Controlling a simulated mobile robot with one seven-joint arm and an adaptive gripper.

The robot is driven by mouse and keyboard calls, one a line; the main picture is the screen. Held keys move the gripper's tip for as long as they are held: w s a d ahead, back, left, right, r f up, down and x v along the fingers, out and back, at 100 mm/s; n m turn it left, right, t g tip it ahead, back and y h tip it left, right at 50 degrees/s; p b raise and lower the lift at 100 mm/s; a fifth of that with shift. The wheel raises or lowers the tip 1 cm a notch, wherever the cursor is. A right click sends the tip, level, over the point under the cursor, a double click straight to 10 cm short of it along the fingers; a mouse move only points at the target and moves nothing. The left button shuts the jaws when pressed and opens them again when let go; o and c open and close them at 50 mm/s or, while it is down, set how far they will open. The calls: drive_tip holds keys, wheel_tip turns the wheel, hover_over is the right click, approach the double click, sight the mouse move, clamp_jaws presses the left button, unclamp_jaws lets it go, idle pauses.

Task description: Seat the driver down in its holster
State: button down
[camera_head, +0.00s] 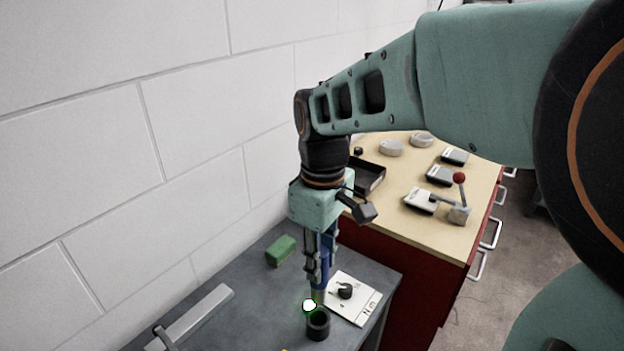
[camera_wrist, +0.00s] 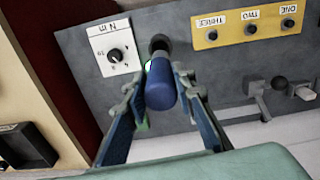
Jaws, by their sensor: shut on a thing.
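The driver has a blue handle, seen in the head view (camera_head: 323,272) and end-on in the wrist view (camera_wrist: 161,88). My gripper (camera_head: 319,278) is shut on this handle and points down; its fingers flank the handle in the wrist view (camera_wrist: 160,84). The holster is a black round cup (camera_head: 318,326) on the grey bench, directly below the driver in the head view. Its dark rim shows behind the handle in the wrist view (camera_wrist: 159,42). The driver looks near upright over the holster. Its tip is hard to make out, so I cannot tell whether it has entered the cup.
A white dial plate with a black knob (camera_head: 345,291) lies close right of the holster. A green block (camera_head: 281,250) sits behind. A yellow panel with several labelled buttons (camera_wrist: 250,27) and a lever are on the bench. A wooden-topped cabinet (camera_head: 400,225) stands behind right.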

sight(320, 300)
drive_tip(key=shift+f+b, duration=2)
drive_tip(key=shift+f, duration=0.95)
drive_tip(key=shift+f+b, duration=1.75)
drive_tip(key=shift+f, duration=1.05)
drive_tip(key=c, duration=1.5)
unclamp_jaws()
drive_tip(key=shift+c, duration=0.2)
wheel_tip(320, 300, up, 8)
drive_tip(key=shift+f, duration=0.2)
